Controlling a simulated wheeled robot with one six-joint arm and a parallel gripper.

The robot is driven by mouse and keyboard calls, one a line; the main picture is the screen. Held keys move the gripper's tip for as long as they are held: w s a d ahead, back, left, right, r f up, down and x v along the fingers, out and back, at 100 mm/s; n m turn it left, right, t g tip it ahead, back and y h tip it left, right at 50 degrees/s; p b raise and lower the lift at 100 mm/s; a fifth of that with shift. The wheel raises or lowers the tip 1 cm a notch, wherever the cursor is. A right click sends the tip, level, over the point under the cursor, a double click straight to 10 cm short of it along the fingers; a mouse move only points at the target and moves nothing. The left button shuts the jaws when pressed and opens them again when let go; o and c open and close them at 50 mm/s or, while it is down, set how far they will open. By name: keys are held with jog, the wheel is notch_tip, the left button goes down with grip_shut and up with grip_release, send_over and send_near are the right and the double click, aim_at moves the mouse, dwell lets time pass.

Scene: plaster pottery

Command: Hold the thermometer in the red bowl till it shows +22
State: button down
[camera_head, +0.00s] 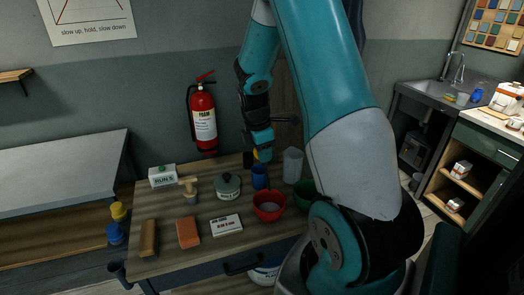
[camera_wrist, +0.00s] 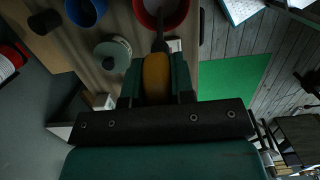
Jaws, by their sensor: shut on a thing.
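My gripper (camera_head: 260,152) is above the back of the wooden bench in the head view. In the wrist view my gripper (camera_wrist: 157,88) is shut on a yellow-bodied tool with a dark tip, which appears to be the thermometer (camera_wrist: 156,72). Its tip points toward the red bowl (camera_wrist: 140,16) and overlaps the near rim in that view; I cannot tell whether it is inside. No reading is visible.
A blue cup (camera_head: 260,178) stands behind the red bowl, below my gripper. A clear jug (camera_head: 292,165) and a green bowl (camera_head: 304,192) are to the right. A lidded green pot (camera_head: 228,187) is left. A white card (camera_head: 227,225) and an orange block (camera_head: 188,232) lie in front.

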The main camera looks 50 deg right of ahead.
notch_tip(320, 180, down, 11)
jog(key=b, duration=0.7)
jog(key=shift+r, duration=0.15)
dwell(6.7)
